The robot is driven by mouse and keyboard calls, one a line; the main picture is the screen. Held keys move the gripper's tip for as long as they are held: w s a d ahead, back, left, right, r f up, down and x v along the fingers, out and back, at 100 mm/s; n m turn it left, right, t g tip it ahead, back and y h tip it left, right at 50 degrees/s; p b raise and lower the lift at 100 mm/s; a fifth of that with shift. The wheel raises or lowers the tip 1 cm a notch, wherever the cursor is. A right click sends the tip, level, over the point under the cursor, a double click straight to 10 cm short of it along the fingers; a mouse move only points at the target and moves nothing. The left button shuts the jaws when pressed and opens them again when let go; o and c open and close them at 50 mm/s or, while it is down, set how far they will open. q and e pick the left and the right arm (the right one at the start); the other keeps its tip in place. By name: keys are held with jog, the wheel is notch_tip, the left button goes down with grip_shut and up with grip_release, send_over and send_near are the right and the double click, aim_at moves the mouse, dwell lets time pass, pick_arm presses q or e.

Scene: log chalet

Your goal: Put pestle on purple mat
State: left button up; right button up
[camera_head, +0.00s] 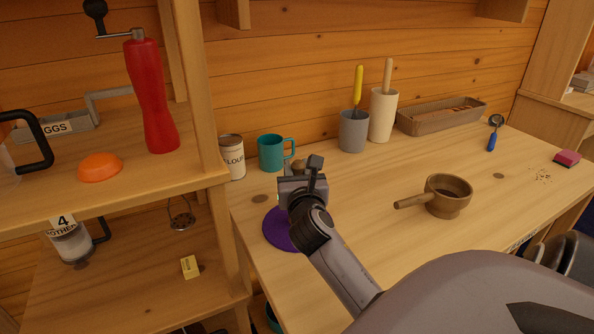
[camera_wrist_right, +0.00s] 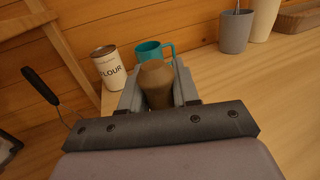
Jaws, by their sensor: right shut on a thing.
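The round purple mat (camera_head: 276,234) lies at the left end of the wooden counter, partly covered in the head view by my right gripper (camera_head: 303,178). The right gripper is above the mat and shut on the brown wooden pestle (camera_wrist_right: 156,78), which sits between its fingers (camera_wrist_right: 158,92) in the right wrist view. In the head view only a small part of the pestle (camera_head: 297,166) shows behind the fingers. The pestle's lower end is hidden, so I cannot tell whether it touches the mat. My left gripper is not in view.
A teal mug (camera_head: 270,153) and a flour can (camera_head: 232,157) stand just behind the mat. A grey cup (camera_head: 353,132) is at the back. A shelf post (camera_head: 200,90) borders the left.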

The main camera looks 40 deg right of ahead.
jog(key=shift+f, duration=0.15)
jog(key=o, duration=1)
jog(key=shift+o, duration=0.2)
jog(key=shift+a+r, duration=0.1)
jog(key=shift+r, duration=0.1)
jog(key=v, duration=1.2)
jog(key=shift+b, duration=0.45)
